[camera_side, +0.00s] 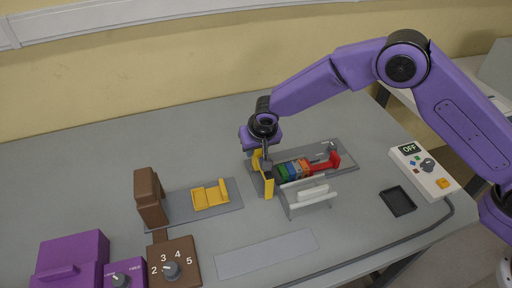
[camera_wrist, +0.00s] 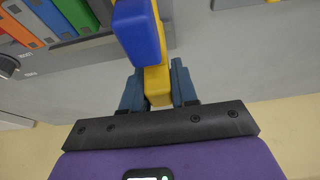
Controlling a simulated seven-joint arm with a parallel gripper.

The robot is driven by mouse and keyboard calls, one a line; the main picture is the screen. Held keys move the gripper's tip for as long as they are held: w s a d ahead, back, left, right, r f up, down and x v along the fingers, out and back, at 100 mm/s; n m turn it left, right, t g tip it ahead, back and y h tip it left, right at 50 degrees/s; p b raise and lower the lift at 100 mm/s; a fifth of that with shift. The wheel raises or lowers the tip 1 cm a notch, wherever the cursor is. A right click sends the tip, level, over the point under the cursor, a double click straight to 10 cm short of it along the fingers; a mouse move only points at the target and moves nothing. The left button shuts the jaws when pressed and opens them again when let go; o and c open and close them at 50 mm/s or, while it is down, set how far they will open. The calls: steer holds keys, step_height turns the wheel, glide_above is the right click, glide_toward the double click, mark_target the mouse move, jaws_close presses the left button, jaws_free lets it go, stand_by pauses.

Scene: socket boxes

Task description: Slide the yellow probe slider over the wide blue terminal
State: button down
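The yellow probe slider (camera_side: 268,184) stands at the left end of a row of coloured terminals. My gripper (camera_wrist: 158,88) has a finger on each side of the slider's yellow post (camera_wrist: 157,80), with no clear gap, so it looks shut on it. A blue piece (camera_wrist: 138,30) is on the slider, nearer the wrist camera. The wide blue terminal (camera_wrist: 42,18) lies between a green and an orange block in the wrist view. It also shows in the side view (camera_side: 291,171), to the right of the slider. The gripper's fingertips are partly hidden in the side view.
A white handle-like stand (camera_side: 308,195) is in front of the terminals. A red block (camera_side: 325,163) is at the row's right end. A brown post (camera_side: 149,198) and yellow part (camera_side: 210,195) are at left. A control box (camera_side: 422,170) and black tray (camera_side: 398,201) are at right.

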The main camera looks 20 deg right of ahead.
steer(key=d, duration=0.7)
steer(key=shift+d, duration=0.3)
steer(key=c, duration=1)
jaws_free()
steer(key=shift+o, duration=0.2)
steer(key=v, duration=1.7)
steer(key=shift+r, duration=0.25)
